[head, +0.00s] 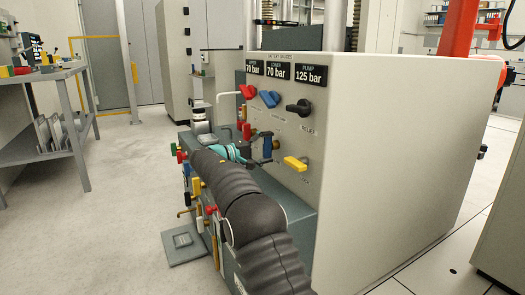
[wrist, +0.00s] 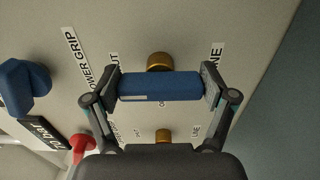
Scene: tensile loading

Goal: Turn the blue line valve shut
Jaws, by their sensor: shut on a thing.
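The blue line valve handle (wrist: 160,87) is a bar lying across the middle of the wrist view, in front of a brass stem (wrist: 159,61). My gripper (wrist: 163,86) is shut on it, one finger pad at each end of the bar. In the head view the blue handle (head: 267,146) stands upright on the machine's front panel, partly hidden by my gripper (head: 260,149). Part of a "LINE" label shows beside the right finger in the wrist view.
Above the handle are a red knob (head: 248,91), a blue knob (head: 269,98) and a black knob (head: 299,107). A yellow lever (head: 295,163) is to the right. Pressure displays (head: 278,71) read 70, 70 and 125 bar. A grey bench (head: 40,75) stands left, with clear floor between.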

